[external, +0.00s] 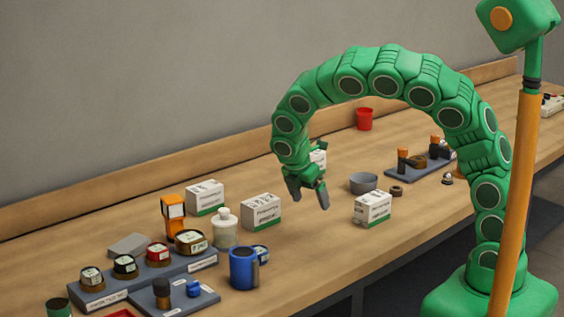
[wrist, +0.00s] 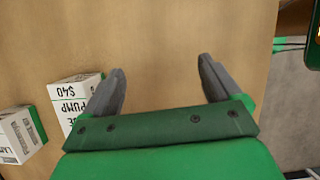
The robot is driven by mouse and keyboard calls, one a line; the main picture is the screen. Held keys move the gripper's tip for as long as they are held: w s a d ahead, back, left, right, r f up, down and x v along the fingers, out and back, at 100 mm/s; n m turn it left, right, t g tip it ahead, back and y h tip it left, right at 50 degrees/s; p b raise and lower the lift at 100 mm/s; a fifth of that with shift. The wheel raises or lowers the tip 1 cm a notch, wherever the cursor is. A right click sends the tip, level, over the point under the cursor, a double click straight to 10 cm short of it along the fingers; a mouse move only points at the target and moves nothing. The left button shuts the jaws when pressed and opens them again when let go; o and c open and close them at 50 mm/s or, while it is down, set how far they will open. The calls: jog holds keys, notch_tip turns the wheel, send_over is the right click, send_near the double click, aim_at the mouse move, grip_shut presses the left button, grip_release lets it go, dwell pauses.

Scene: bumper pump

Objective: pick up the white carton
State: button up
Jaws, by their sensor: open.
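Several white cartons with green lower edges stand on the bench, and I cannot tell which one the task means. In the external view one carton (external: 373,208) is right of my gripper, near the front edge. Another carton (external: 261,211) is to its left, with a third carton (external: 205,196) farther left. My gripper is open and empty, fingers pointing down. In the wrist view its fingers (wrist: 160,70) have bare bench between them. A carton (wrist: 65,93) there is beside the left finger, partly hidden; another carton (wrist: 20,136) is at the left edge.
A grey bowl (external: 363,183) and a dark ring (external: 397,191) are near the right carton. A blue mug (external: 243,268), white bottle (external: 224,228) and rack of jars (external: 140,279) are at the left. A red cup (external: 364,119) is at the back. Bench below my gripper is clear.

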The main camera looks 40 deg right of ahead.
aim_at(262, 200)
jog(key=w+a+y, duration=0.1)
jog(key=w+y, duration=0.1)
jog(key=w, duration=0.2)
jog(key=w+a+y, duration=0.1)
jog(key=w+y, duration=0.1)
jog(key=w, duration=0.3)
jog(key=w+a+m+y, duration=0.1)
jog(key=w+y, duration=0.1)
jog(key=w, duration=0.2)
jog(key=shift+w+a+r, duration=0.15)
jog(key=shift+w+a, duration=0.15)
jog(key=shift+a, duration=0.05)
jog(key=shift+a+f, duration=0.3)
jog(key=shift+f, duration=0.95)
jog(key=shift+a+f, duration=0.25)
jog(key=shift+f, duration=1)
jog(key=shift+a+f, duration=0.3)
jog(key=shift+f, duration=0.95)
jog(key=c, duration=1.3)
jog(key=shift+o, duration=0.2)
jog(key=shift+r, duration=0.1)
